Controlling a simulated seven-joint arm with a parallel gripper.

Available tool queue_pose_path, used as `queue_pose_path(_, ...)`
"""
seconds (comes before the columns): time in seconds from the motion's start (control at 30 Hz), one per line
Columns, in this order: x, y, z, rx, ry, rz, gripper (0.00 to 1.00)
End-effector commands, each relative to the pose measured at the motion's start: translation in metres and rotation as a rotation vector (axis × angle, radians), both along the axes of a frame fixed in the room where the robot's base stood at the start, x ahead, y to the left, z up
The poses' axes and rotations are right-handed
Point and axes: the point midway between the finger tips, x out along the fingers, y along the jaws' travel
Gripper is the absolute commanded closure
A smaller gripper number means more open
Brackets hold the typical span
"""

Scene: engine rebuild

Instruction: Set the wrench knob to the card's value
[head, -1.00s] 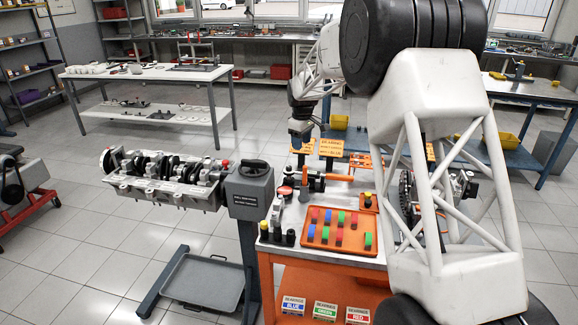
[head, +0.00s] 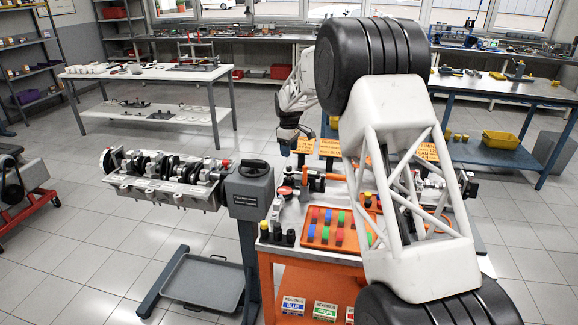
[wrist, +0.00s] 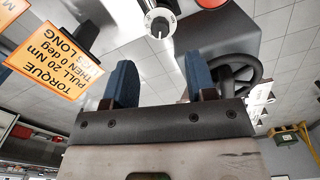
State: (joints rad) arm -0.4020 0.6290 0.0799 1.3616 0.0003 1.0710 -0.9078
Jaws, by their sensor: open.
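In the wrist view, a round knob (wrist: 159,24) with a dark centre and a pale marked ring shows beyond my fingertips. The dial marks are too small to read. My gripper (wrist: 160,80) is open, with two blue-padded fingers apart and nothing between them. An orange card (wrist: 58,52) shows upside down at left; I read "TORQUE", "PULL 20 Nm" and a partly cut "THEN ...0 deg". In the head view, my gripper (head: 288,150) hangs over the back left of the orange bench. The black and orange wrench (head: 318,182) lies below it. I cannot tell the knob's setting.
An orange tray (head: 318,241) of coloured blocks sits on the bench. A grey post box (head: 249,190) and the engine block (head: 165,185) stand left. Orange cards (head: 330,147) stand at the back. My arm hides the bench's right side.

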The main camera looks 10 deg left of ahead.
Motion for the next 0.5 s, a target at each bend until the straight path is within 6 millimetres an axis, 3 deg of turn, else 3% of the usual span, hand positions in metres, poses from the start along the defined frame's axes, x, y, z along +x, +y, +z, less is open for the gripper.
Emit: queue_pose_path(0.5,0.0,0.0,-0.054,-0.001,0.001,0.0,0.49)
